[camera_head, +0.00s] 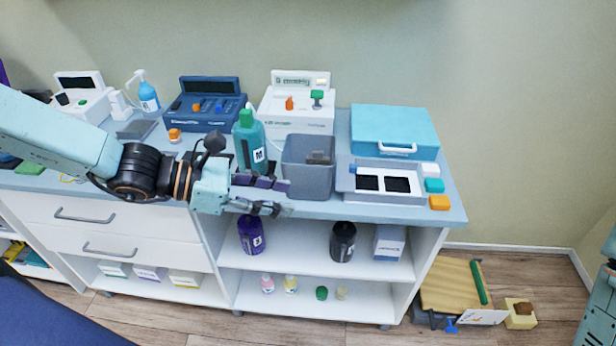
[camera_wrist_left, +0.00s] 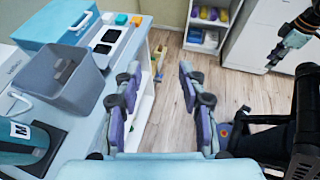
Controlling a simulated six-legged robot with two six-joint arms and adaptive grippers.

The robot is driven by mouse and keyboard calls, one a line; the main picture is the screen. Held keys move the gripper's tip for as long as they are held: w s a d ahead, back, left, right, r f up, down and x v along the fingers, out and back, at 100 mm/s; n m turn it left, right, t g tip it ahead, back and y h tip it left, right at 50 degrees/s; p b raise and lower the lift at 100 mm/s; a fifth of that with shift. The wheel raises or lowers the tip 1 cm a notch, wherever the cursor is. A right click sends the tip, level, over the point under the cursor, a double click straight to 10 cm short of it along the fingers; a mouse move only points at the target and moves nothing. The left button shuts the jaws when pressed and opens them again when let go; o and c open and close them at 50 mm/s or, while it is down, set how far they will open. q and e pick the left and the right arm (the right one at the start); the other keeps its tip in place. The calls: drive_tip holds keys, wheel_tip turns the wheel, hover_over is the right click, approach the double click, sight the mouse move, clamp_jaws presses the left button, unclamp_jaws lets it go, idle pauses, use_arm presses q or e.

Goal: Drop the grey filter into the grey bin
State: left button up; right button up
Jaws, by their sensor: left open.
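The grey bin (camera_head: 308,184) stands near the front edge of the counter, between a teal bottle and a grey tray. A dark grey blocky piece, which looks like the grey filter (camera_head: 318,157), shows inside the bin's opening. In the left wrist view the bin (camera_wrist_left: 62,98) and the filter (camera_wrist_left: 63,70) inside it are at the left. My left gripper (camera_head: 284,196) is in front of the bin at the counter edge, its fingers spread and empty; they also show in the left wrist view (camera_wrist_left: 160,90). My right gripper (camera_wrist_left: 276,60) shows small at the upper right there, its jaws unclear.
A teal bottle (camera_head: 249,145) stands close behind my left gripper. The grey tray (camera_head: 385,192) with two black squares lies right of the bin, with small coloured blocks beside it. A blue case (camera_head: 393,122) and several devices stand behind. Open shelves are below.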

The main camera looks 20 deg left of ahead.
use_arm(q)
wheel_tip(320, 180, down, 13)
drive_tip(key=d+n+t+b, duration=0.1)
drive_tip(key=b, duration=1)
drive_tip(key=shift+s+d+f+y+b, duration=0.15)
drive_tip(key=shift+d+f+y+b, duration=0.05)
drive_tip(key=shift+d+y+b, duration=0.2)
drive_tip(key=shift+s+a+r, duration=0.1)
